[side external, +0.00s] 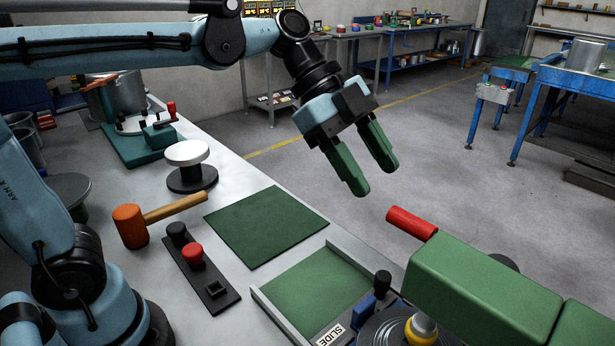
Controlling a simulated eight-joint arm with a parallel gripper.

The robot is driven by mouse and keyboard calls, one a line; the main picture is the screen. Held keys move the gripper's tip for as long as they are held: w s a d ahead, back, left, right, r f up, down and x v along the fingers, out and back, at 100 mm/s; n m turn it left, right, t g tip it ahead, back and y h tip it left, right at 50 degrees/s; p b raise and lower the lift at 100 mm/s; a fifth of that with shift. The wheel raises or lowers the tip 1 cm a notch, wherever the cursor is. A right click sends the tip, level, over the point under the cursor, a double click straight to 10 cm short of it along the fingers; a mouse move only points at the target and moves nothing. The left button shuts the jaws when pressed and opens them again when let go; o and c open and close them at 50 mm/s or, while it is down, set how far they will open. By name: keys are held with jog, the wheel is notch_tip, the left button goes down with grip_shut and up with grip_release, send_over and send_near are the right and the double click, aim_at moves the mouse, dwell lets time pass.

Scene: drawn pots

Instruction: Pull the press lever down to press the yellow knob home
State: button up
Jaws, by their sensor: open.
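My gripper (375,177) has dark green fingers. They are spread apart with nothing between them, pointing down and to the right in mid-air. The press (490,295) is a big green block at the lower right. A red cylindrical handle (411,223), which looks like the end of the press lever, sticks out to the left behind the block. My fingertips are above and left of this handle, apart from it. The yellow knob (421,328) shows at the bottom edge, below the block's left end. Its base is partly cut off, so its seating cannot be told.
A tray (313,292) with a "SLIDE" label (330,334) lies left of the press. A dark green mat (265,226), an orange mallet (131,226), a strip with a red knob (193,254) and a white-topped stand (187,153) are farther left. Air around my gripper is clear.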

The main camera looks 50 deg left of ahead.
jog(key=shift+v, duration=1.1)
jog(key=s+a+f+n+t+y, duration=0.2)
jog(key=a+f+n, duration=0.4)
jog(key=n, duration=0.3)
jog(key=s+a+f+n+t+y, duration=0.3)
jog(key=s+a+f+n+y, duration=0.1)
jog(key=a+f+n, duration=0.3)
jog(key=a+n+y, duration=0.1)
jog(key=n, duration=0.1)
jog(key=shift+a+f+n+y, duration=0.2)
jog(key=shift+n+y, duration=0.1)
jog(key=shift+y, duration=0.1)
